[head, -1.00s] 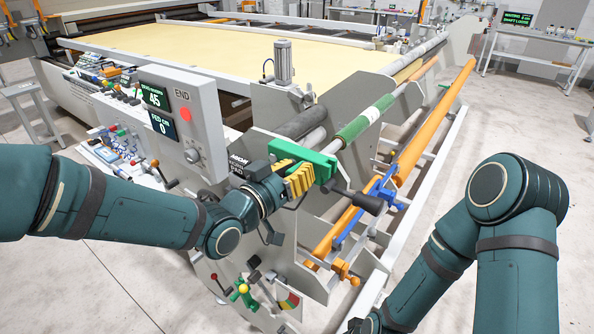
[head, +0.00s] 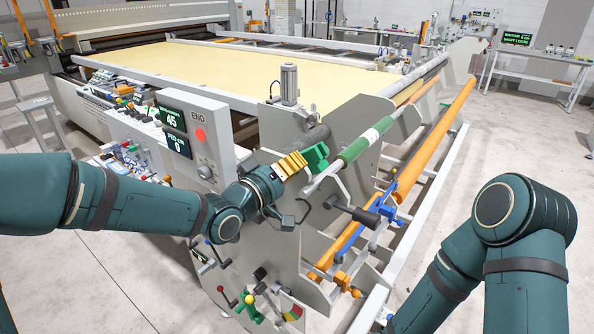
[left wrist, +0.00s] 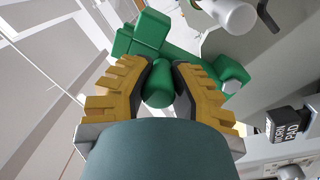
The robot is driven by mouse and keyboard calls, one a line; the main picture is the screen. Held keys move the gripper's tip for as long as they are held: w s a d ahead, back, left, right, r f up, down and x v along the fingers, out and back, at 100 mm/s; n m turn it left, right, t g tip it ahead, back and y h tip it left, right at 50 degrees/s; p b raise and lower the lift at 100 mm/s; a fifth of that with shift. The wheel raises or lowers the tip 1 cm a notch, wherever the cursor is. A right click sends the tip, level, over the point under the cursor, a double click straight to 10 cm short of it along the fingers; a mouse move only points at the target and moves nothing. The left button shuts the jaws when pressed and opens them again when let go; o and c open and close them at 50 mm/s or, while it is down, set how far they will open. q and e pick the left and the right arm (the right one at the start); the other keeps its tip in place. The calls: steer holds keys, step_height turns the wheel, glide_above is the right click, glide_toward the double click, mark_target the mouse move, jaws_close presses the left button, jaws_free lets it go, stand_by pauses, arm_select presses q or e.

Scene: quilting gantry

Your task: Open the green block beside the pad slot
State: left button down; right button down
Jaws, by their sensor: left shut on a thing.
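The green block (head: 316,157) is tilted up beside the end of the metal shaft (head: 318,183), whose tip now shows bare. My left gripper (head: 297,161), with yellow fingers, is at the block's left side. In the left wrist view the fingers (left wrist: 162,68) are shut around a rounded green handle (left wrist: 159,86) of the block; more green parts (left wrist: 148,30) show behind it. A dark box lettered "WORN PAD" (left wrist: 286,127) is at the right of that view. The pad slot cannot be made out clearly. My right gripper is not in view.
The grey control box (head: 186,135) with displays stands left of my left gripper. A green roller sleeve (head: 360,142), a dark crank handle (head: 350,210) and an orange bar (head: 437,135) lie close on the right. Bare floor is at far right.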

arm_select(q)
steer(key=shift+w+a+r+n+p, duration=0.2)
steer(key=shift+a+r+n+p, duration=0.1)
steer(key=shift+r+n, duration=0.15)
steer(key=shift+w+a+r+n+p, duration=0.15)
steer(key=shift+r+n+p, duration=0.15)
steer(key=shift+n, duration=0.25)
steer(key=w+a+n+p, duration=0.1)
steer(key=n, duration=0.1)
steer(key=w+a+r+n+p, duration=0.1)
steer(key=n, duration=0.1)
steer(key=a+n+t+p, duration=0.1)
steer(key=n+p, duration=0.1)
steer(key=shift+w+a+r+y, duration=0.15)
steer(key=shift+w+a+y, duration=0.15)
steer(key=shift+w, duration=0.1)
steer(key=shift+w+a, duration=0.15)
steer(key=shift+a, duration=0.05)
steer(key=c, duration=0.7)
jaws_free()
steer(key=shift+c, duration=0.2)
steer(key=shift+f, duration=0.2)
